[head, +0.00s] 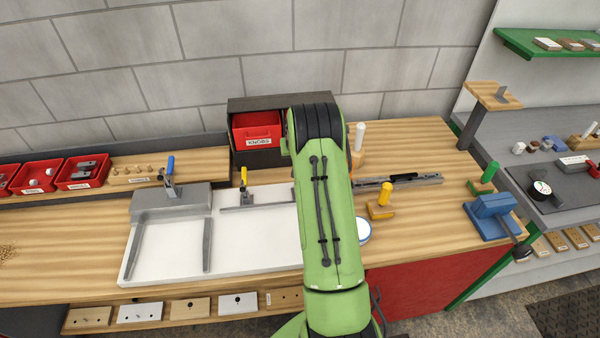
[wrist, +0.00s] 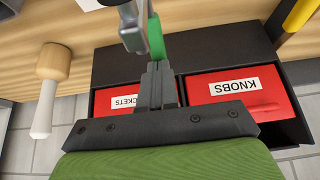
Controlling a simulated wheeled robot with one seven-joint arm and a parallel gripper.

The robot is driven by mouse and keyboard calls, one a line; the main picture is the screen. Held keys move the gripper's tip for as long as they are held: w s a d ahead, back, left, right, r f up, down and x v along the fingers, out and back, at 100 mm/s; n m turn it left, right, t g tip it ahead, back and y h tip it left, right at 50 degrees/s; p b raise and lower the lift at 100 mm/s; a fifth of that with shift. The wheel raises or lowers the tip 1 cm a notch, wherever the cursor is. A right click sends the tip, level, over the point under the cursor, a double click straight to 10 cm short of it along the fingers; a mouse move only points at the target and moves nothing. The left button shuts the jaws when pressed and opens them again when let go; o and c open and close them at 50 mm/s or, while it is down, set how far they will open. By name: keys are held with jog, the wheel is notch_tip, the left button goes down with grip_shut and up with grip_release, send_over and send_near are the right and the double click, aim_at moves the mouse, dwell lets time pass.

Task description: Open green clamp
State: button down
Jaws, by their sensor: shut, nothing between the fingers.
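The green clamp's handle (wrist: 156,38) shows at the top of the wrist view, beside its grey metal body (wrist: 132,28). My gripper (wrist: 158,68) is shut and empty, with its fingertips right at the end of the green handle. I cannot tell whether they touch it. In the head view my green arm covers the middle of the bench and hides both the gripper and the green clamp.
The blue-handled clamp (head: 170,167) and yellow-handled clamp (head: 244,178) stand on the white board (head: 180,235). Behind is a dark cabinet with a red KNOBS bin (wrist: 236,98). A white-handled wooden piece (wrist: 43,118) stands nearby. Bench right of my arm holds a yellow-handled block (head: 384,198).

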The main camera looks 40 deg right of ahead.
jog(key=shift+f, duration=0.2)
dwell(0.6)
notch_tip(320, 180, up, 13)
jog(key=s+a, duration=0.1)
jog(key=s, duration=0.1)
jog(key=s+a+r+n, duration=0.1)
jog(key=s+a+r, duration=0.1)
jog(key=a+r, duration=0.7)
jog(key=s+a+r+n+y+b, duration=0.1)
jog(key=s+a+r+n+y, duration=0.15)
jog(key=s+a, duration=0.75)
jog(key=s+a+f+n, duration=0.1)
jog(key=s+a, duration=0.5)
jog(key=s, duration=0.3)
jog(key=s+a+f+n+b, duration=0.1)
jog(key=s+a+f+n, duration=0.1)
jog(key=s+a, duration=0.5)
jog(key=shift+s+a+t+y, duration=0.3)
jog(key=shift+s+y, duration=0.15)
jog(key=shift+s, duration=0.7)
